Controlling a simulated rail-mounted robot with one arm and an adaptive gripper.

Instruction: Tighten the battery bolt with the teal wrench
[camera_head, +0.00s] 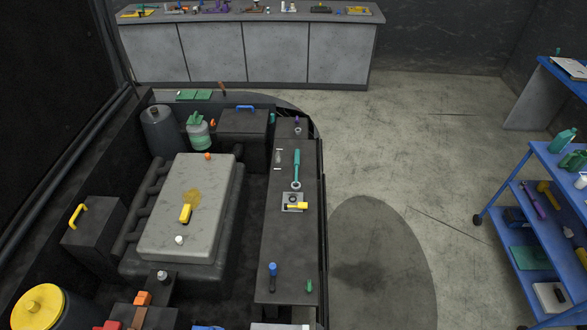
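A teal wrench (297,165) lies on the dark ledge (285,240) to the right of the engine block, its grey ring end toward the bottom of the picture. A dark box with a blue handle (243,122), possibly the battery, sits at the far side of the bay. Another dark box with a yellow handle (90,240) sits at the left. I cannot tell which one is the battery, and no bolt can be made out clearly. My gripper is not in view.
The grey engine block (188,232) carries a yellow item (185,213). A yellow-handled tool (296,206) lies just below the wrench, and a blue-topped item (273,276) is nearer. A blue cart (525,235) stands right. A long counter (245,55) is behind. The floor between is clear.

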